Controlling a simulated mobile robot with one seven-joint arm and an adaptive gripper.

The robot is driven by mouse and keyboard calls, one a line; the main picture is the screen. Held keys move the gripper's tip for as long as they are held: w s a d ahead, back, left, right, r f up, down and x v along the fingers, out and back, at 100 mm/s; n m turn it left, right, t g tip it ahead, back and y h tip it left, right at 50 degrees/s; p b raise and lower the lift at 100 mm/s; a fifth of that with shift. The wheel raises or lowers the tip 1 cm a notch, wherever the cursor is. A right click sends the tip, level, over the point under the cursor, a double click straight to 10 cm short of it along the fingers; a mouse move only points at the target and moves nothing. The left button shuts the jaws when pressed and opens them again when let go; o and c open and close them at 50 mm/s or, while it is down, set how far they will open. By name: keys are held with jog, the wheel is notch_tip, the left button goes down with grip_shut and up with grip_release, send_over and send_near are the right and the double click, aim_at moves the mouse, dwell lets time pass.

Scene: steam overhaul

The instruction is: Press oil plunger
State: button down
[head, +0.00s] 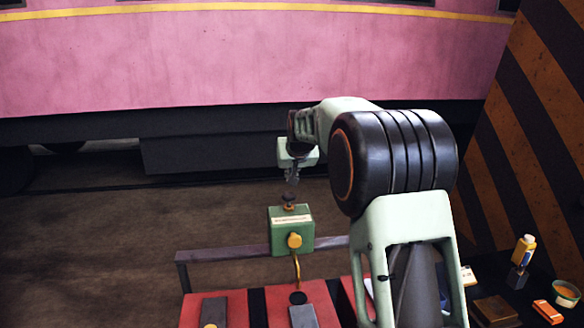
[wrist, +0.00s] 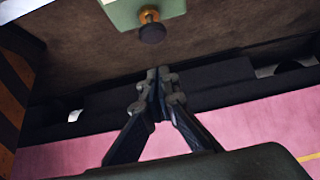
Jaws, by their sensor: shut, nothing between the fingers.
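The green oiler box (head: 291,230) stands on a rail in the middle of the head view, with a pale label and a brass fitting on its front. The oil plunger (head: 288,207) is a dark knob on a brass stem on top of the box. The plunger (wrist: 152,32) and a corner of the box (wrist: 120,12) also show at the top of the wrist view. My gripper (head: 292,181) is shut and empty, just above the plunger knob. In the wrist view my fingertips (wrist: 159,72) are together, with a visible gap to the knob.
A brass pipe (head: 297,268) runs from the box down towards red blocks (head: 237,308) at the front. A pink carriage (head: 230,60) fills the back.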

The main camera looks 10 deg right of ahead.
aim_at(289, 198)
jog(key=p+x, duration=0.1)
jog(key=x, duration=0.3)
jog(key=shift+w+f, duration=0.1)
jog(key=shift+f, duration=0.15)
notch_tip(289, 198, down, 2)
jog(key=shift+f, duration=0.75)
jog(key=shift+f, duration=0.1)
jog(key=shift+s+f+b, duration=0.2)
jog(key=shift+f+b, duration=0.9)
jog(key=shift+f, duration=0.3)
